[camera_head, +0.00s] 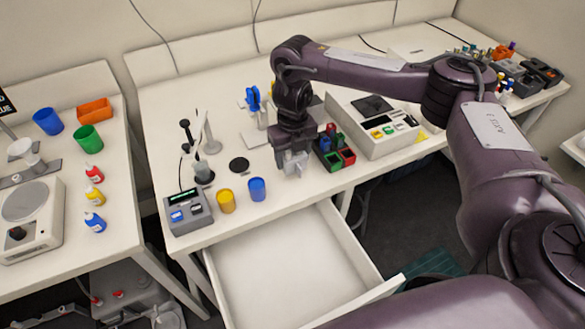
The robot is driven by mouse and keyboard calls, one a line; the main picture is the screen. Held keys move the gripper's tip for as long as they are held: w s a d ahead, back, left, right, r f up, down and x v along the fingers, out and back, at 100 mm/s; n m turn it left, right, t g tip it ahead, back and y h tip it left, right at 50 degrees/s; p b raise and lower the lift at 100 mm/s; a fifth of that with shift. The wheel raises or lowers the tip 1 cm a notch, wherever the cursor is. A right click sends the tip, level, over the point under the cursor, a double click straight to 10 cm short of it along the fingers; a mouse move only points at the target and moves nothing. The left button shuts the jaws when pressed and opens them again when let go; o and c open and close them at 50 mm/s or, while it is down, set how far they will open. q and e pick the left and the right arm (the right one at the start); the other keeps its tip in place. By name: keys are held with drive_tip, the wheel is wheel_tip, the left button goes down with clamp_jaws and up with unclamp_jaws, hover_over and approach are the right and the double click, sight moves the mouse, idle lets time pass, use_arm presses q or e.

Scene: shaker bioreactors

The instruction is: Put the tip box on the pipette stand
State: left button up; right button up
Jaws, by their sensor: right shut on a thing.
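My right gripper (292,164) is low over the front of the middle table, pointing down. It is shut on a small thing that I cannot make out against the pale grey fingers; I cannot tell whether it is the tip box. A stand with upright black and white pieces (204,150), which looks like the pipette stand, is to the gripper's left. A holder with red, green and blue boxes (334,160) is just right of the gripper. My left gripper is not in view.
A blue cup (257,189), a yellow cup (226,201) and a grey device (188,212) stand along the front edge. An empty white drawer (290,270) is open below. A large white instrument (385,143) stands to the right.

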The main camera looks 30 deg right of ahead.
sight(293, 166)
wheel_tip(293, 166, down, 4)
drive_tip(key=shift+b, duration=0.5)
drive_tip(key=shift+f, duration=0.15)
drive_tip(key=shift+f, duration=0.15)
drive_tip(key=o, duration=1)
